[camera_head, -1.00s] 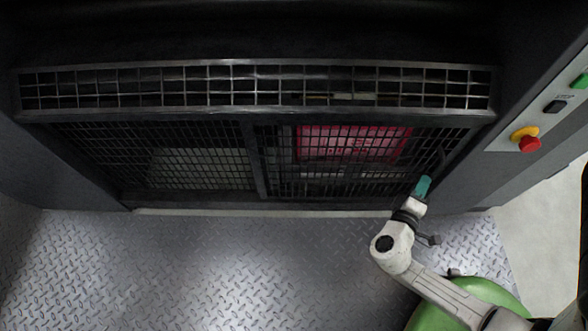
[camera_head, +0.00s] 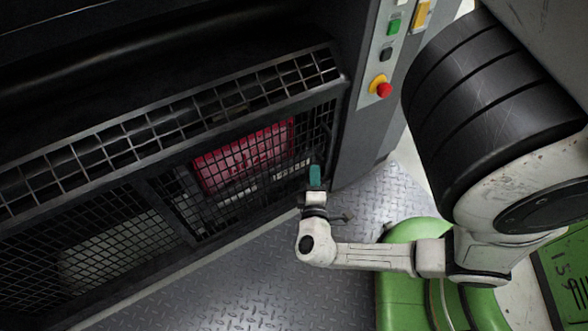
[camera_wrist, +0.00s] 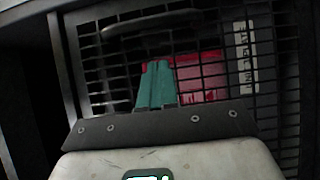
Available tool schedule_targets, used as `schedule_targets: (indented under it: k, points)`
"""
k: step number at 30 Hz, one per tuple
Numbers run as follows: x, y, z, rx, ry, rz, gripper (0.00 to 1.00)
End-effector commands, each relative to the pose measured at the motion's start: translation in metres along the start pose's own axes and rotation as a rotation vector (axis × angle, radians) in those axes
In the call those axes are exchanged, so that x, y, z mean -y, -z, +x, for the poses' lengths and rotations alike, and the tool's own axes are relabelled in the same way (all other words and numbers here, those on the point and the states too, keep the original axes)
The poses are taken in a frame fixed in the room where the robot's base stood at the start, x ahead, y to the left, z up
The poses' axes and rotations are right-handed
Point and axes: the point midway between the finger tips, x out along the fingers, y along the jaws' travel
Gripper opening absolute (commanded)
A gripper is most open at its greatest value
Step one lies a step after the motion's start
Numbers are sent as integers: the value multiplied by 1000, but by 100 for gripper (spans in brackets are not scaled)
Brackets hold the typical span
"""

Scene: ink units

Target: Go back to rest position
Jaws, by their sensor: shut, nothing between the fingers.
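My gripper (camera_head: 315,177) has teal fingers and is at the end of my white arm, in front of the right part of the dark mesh front of the machine. In the wrist view my gripper (camera_wrist: 157,84) shows its two teal fingers side by side and closed, with nothing between them. The mesh door (camera_wrist: 277,95) fills the view behind them. A gap between the fingertips and the mesh cannot be judged.
A red object (camera_head: 245,155) sits behind the mesh. A control panel (camera_head: 384,55) with a red emergency button (camera_head: 383,90) stands at the right of the machine. The metal tread-plate floor (camera_head: 250,285) is clear.

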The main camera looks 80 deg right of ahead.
Motion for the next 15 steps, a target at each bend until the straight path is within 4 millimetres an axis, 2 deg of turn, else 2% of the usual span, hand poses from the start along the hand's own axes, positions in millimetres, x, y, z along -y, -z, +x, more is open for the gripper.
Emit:
schedule_targets:
  k: [6, 10, 15]
  points:
    - [-4, 0, -47, 0, 1, -1, 0]
    - [-3, 0, -67, -1, 1, -1, 0]
    - [-2, 1, -80, -1, 0, 1, 0]
